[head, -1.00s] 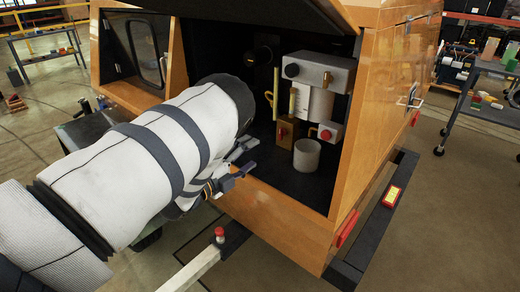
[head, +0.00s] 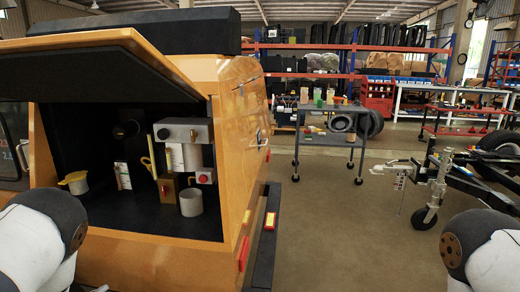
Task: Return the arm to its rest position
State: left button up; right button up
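The compartment holds a grey coffee machine (head: 184,132), a grey cup (head: 191,202) and a yellow-topped cup (head: 75,182). A raised hatch (head: 110,62) hangs above. A cart (head: 325,138) and a trailer (head: 440,185) stand beyond open floor.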

pick_arm(q)
jog(key=s+d+f+n+g, duration=0.5)
jog(key=s+f+g, duration=0.1)
jog(key=s+f, duration=0.3)
jog(key=s+d+n+g, duration=0.3)
jog(key=s+d+g, duration=0.1)
jog(key=s, duration=0.7)
jog(key=s+d+f+n+g+h, duration=0.1)
jog(key=s+d+n+g, duration=0.3)
jog(key=s, duration=0.7)
jog(key=shift+s+d+f+g, duration=0.3)
jog(key=shift+d+g, duration=0.1)
jog(key=shift+d, duration=0.3)
pick_arm(e)
jog(key=shift+w, duration=0.55)
